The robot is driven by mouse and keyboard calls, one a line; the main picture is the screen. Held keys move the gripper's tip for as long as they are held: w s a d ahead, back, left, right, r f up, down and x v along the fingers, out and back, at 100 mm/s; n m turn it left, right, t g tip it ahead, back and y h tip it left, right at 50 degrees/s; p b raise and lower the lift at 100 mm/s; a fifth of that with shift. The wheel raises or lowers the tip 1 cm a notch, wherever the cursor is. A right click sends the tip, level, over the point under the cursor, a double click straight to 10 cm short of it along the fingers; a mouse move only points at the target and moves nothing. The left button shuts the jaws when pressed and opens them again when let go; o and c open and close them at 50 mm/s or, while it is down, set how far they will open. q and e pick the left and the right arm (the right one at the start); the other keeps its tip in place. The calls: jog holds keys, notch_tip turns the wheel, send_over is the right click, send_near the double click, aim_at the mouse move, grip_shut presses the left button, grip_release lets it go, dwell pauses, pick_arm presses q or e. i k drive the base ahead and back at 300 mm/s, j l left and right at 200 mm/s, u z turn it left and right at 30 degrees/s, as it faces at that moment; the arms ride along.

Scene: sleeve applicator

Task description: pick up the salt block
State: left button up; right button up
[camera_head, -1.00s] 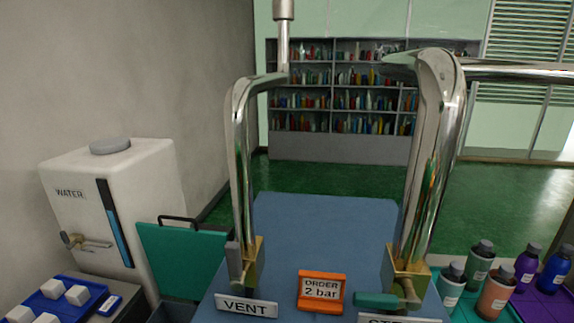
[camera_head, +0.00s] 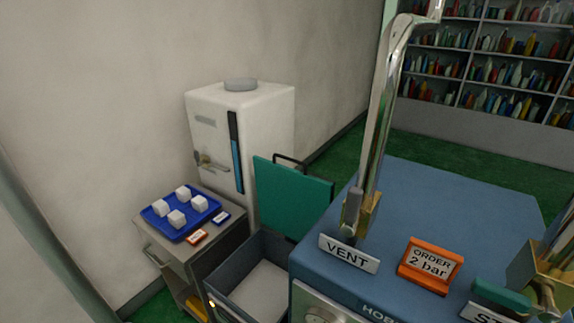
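The tray lies on a small grey cabinet (camera_head: 228,236) at the lower left. Neither of my grippers shows in this view.
An orange tag (camera_head: 197,237) and a blue tag (camera_head: 221,217) lie beside the tray. Right of the cabinet stands an open bin with a raised green lid (camera_head: 290,195). A white water tank (camera_head: 265,130) stands behind. The blue machine (camera_head: 440,205) with upright metal pipes (camera_head: 378,110) fills the right.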

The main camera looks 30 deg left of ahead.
aim_at(160, 207)
jog(key=u, duration=2)
